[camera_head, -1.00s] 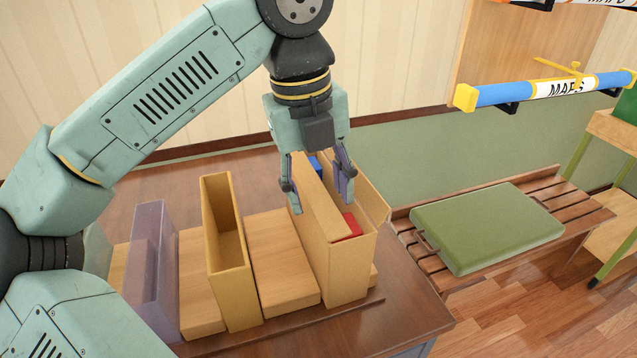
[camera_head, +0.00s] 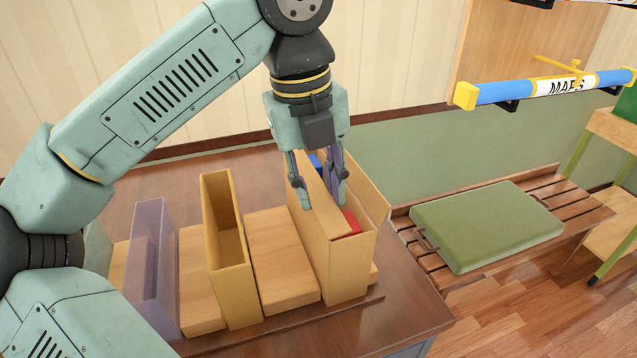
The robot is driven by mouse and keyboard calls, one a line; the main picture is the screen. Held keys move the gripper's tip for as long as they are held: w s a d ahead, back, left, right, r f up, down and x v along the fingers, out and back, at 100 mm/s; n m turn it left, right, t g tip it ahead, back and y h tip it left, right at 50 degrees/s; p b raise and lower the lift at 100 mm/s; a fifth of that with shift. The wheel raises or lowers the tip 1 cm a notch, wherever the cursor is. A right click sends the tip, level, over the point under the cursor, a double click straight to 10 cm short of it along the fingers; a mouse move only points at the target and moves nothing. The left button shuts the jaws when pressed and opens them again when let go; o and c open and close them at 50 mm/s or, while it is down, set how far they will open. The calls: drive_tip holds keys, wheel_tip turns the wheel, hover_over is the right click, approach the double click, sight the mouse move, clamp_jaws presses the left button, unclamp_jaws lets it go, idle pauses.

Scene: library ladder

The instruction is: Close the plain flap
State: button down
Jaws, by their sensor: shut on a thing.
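A tall, narrow tan box (camera_head: 348,275) stands at the right end of the row on the desk, its top open. Its left upper panel (camera_head: 325,215) stands up, and its right upper panel (camera_head: 372,196) leans outward. Both look plain; I cannot tell which is the named flap. A red thing (camera_head: 351,224) and a blue thing (camera_head: 315,160) show inside. My gripper (camera_head: 320,196) points down over the box, shut on the left panel, with one finger on its outer side and one on its inner side. The right finger hides part of the interior.
An open tan holder (camera_head: 229,290), a translucent purple holder (camera_head: 155,270) and wooden blocks (camera_head: 277,255) stand left of the box. A slatted bench (camera_head: 580,212) with a green cushion (camera_head: 487,225) is at right. A blue tube labelled MAPS (camera_head: 520,91) hangs above it.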

sight(322, 199)
drive_tip(key=shift+d+f+g+y, duration=0.1)
drive_tip(key=shift+d+g+y, duration=0.15)
drive_tip(key=shift+y, duration=0.65)
drive_tip(key=c, duration=1.2)
unclamp_jaws()
drive_tip(key=shift+c, duration=0.2)
wheel_tip(322, 199, up, 8)
drive_tip(key=shift+w+f, duration=0.1)
drive_tip(key=shift+f, duration=0.15)
